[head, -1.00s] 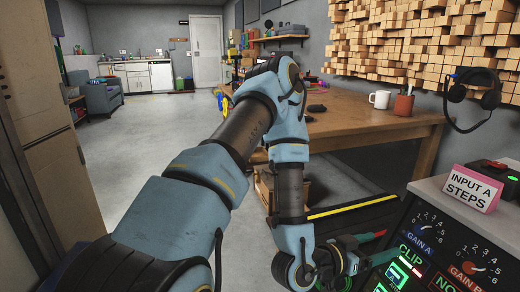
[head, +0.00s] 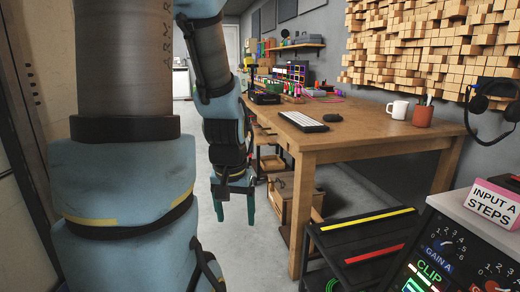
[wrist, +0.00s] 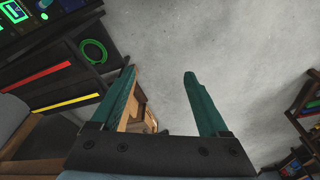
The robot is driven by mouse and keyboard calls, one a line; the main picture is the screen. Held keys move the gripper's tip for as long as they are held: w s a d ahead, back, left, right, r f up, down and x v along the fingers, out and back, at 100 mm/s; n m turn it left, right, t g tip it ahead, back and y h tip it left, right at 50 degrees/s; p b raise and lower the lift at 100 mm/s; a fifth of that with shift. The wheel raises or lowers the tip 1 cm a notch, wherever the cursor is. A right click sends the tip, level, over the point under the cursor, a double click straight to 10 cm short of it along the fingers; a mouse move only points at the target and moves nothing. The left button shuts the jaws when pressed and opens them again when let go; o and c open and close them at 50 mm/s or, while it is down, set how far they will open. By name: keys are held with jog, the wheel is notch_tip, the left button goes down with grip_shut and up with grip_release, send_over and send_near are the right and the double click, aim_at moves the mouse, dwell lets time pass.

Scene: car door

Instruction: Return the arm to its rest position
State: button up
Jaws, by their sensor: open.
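My gripper (head: 235,205) hangs pointing down, left of the wooden table, in the head view. My blue and grey arm rises at the left of that view and bends down to it. In the wrist view my gripper (wrist: 160,95) shows two green fingers spread apart. Nothing is between the fingers but grey floor and part of a wooden box behind the left finger. The gripper touches nothing that I can see.
The wooden table (head: 375,135) holds a keyboard (head: 302,121), a white mug (head: 398,109) and a brown cup (head: 422,116). A black rack (head: 360,240) and a control panel (head: 450,255) with an "INPUT A STEPS" sign (head: 492,203) stand at right. Grey floor (wrist: 245,50) lies below the gripper.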

notch_tip(320, 180, up, 23)
jog(key=s+a+p, duration=0.1)
jog(key=p, duration=2)
jog(key=shift+s+f+n+g+p, duration=0.15)
jog(key=shift+s+n+g+p, duration=0.05)
jog(key=shift+n+g+p, duration=0.15)
jog(key=w+d+f+m+h+b, duration=0.1)
jog(key=w+d+f+m+b, duration=0.3)
jog(key=d, duration=0.5)
jog(key=m+g+h+b, duration=0.3)
jog(key=m+h+b, duration=0.1)
jog(key=m+b, duration=0.5)
send_near(440, 243)
jog(key=shift+n+t, duration=0.25)
jog(key=shift+n, duration=0.1)
jog(key=x, duration=1)
jog(key=shift+s+p, duration=0.2)
jog(key=shift+p, duration=0.15)
